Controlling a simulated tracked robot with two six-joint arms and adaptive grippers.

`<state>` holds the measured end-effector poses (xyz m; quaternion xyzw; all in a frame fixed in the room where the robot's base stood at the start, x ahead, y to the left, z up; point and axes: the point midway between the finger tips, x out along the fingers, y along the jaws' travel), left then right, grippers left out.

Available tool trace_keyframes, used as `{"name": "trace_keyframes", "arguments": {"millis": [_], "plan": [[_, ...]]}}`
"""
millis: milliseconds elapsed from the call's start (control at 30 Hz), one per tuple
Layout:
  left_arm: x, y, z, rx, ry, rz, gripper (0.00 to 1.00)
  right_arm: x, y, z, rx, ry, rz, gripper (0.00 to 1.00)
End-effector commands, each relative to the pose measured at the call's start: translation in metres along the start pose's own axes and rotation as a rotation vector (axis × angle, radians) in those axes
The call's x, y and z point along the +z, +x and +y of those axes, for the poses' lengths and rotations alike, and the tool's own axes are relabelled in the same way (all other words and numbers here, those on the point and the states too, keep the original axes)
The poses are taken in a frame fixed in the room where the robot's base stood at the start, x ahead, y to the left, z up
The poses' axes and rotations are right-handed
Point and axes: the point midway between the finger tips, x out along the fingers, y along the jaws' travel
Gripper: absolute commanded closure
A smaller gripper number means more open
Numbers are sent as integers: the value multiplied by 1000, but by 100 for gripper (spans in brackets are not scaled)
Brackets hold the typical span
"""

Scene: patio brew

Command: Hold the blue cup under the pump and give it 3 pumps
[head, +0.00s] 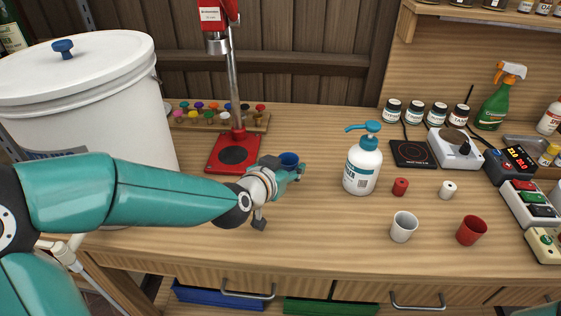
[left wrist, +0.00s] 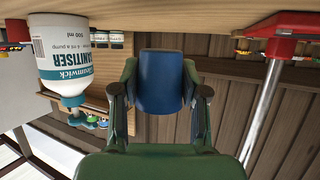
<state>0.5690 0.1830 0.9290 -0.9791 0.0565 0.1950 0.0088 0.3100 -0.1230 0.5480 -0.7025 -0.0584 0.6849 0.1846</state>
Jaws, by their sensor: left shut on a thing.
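The blue cup (head: 289,158) is between the fingers of my left gripper (head: 291,172), which is shut on it. In the left wrist view, which is upside down, the blue cup (left wrist: 160,85) fills the space between both fingers of the gripper (left wrist: 160,95). The pump bottle (head: 362,172), white with a teal pump head (head: 368,134), stands upright on the bench to the right of the cup, with a clear gap between them. Its nozzle points left. The bottle (left wrist: 62,50), labelled sanitiser, also shows in the left wrist view. My right gripper is not in view.
A white cup (head: 404,227), a red cup (head: 471,231) and two small cylinders, red (head: 400,187) and white (head: 448,190), stand right of the bottle. A red press stand (head: 233,153) and a white bucket (head: 90,110) are at left. Bench between cup and bottle is clear.

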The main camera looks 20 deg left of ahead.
Motion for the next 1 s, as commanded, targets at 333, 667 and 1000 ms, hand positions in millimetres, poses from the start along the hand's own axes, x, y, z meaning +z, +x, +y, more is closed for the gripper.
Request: {"name": "trace_keyframes", "arguments": {"millis": [333, 667, 1000], "plan": [[-2, 18, 29, 2, 1, -1, 73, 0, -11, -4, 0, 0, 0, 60], [-4, 28, 44, -1, 0, 0, 73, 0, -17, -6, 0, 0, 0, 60], [-4, 30, 46, -1, 0, 1, 73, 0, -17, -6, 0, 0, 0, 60]]}}
